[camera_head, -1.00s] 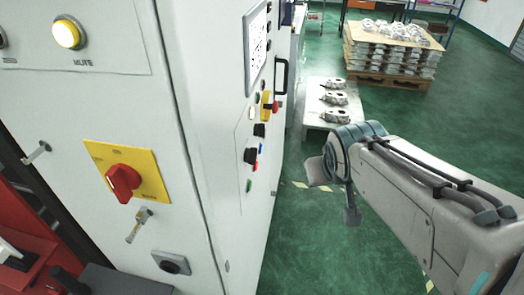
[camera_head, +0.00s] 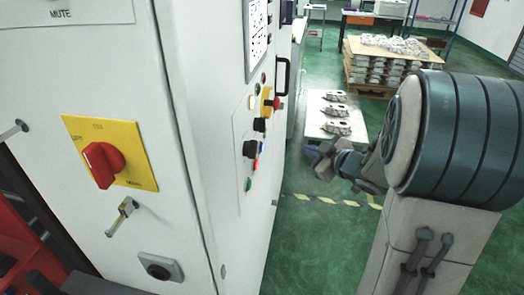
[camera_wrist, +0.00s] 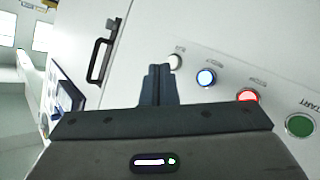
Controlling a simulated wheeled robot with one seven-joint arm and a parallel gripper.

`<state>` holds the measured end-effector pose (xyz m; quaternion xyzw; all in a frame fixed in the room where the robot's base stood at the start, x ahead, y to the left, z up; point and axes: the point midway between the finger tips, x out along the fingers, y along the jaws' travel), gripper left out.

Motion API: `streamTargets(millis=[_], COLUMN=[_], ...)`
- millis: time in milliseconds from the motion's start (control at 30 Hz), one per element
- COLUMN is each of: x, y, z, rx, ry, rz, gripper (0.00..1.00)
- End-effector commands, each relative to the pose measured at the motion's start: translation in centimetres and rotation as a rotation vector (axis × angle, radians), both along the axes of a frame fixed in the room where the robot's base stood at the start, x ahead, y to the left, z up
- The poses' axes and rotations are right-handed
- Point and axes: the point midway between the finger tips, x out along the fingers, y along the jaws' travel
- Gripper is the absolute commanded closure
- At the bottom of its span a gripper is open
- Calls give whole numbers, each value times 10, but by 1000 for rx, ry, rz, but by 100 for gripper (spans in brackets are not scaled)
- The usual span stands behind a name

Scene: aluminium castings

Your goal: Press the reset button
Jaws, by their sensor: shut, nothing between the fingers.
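The control panel shows a row of round buttons in the wrist view: a white one (camera_wrist: 175,62), a lit blue one (camera_wrist: 206,77), a red one (camera_wrist: 248,97) and a green one (camera_wrist: 299,125) labelled START. The other labels are too small to read surely, so I cannot tell which is reset. My gripper (camera_wrist: 158,70) is shut and empty, its tips just left of the white button; contact cannot be told. In the head view my gripper (camera_head: 316,160) is right of the cabinet's panel side, where the green button (camera_head: 249,184) also shows.
A black cabinet handle (camera_wrist: 100,60) stands out in the wrist view. A red rotary switch on a yellow plate (camera_head: 136,160) is on the cabinet's near face. A table with castings (camera_head: 316,126) and a loaded pallet (camera_head: 373,88) stand behind. Green floor lies between.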

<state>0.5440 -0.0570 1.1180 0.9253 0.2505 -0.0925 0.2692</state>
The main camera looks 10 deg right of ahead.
Motion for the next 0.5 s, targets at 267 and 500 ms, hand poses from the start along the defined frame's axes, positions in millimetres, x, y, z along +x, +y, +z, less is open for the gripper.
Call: streamTargets(millis=[267, 500], x=[-2, -2], y=[4, 5], z=[-7, -7], rx=[19, 17], ry=[-3, -3], rz=[51, 50], gripper=[100, 100])
